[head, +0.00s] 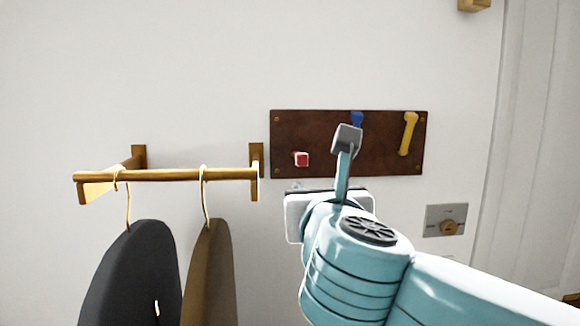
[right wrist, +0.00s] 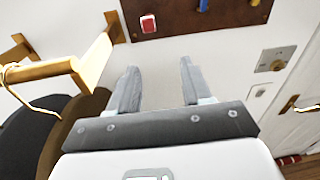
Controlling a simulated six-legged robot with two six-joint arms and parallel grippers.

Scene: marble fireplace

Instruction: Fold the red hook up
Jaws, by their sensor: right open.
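A dark brown board (head: 325,118) is mounted on the white wall. The red hook (head: 301,159) is at its lower left and sticks out, its square end facing me. The red hook also shows near the top of the right wrist view (right wrist: 148,23). My right gripper (head: 347,140) comes up from the lower right, in front of the board and right of the red hook, apart from it. In the right wrist view its two fingers (right wrist: 159,84) are spread with nothing between them. My left gripper is not in view.
A blue hook (head: 357,118), partly hidden by my gripper, and a yellow hook (head: 408,133) are on the board's right. A wooden rail (head: 165,175) with two hangers holding dark and brown garments juts out left. A metal plate with a knob (head: 447,222) is lower right.

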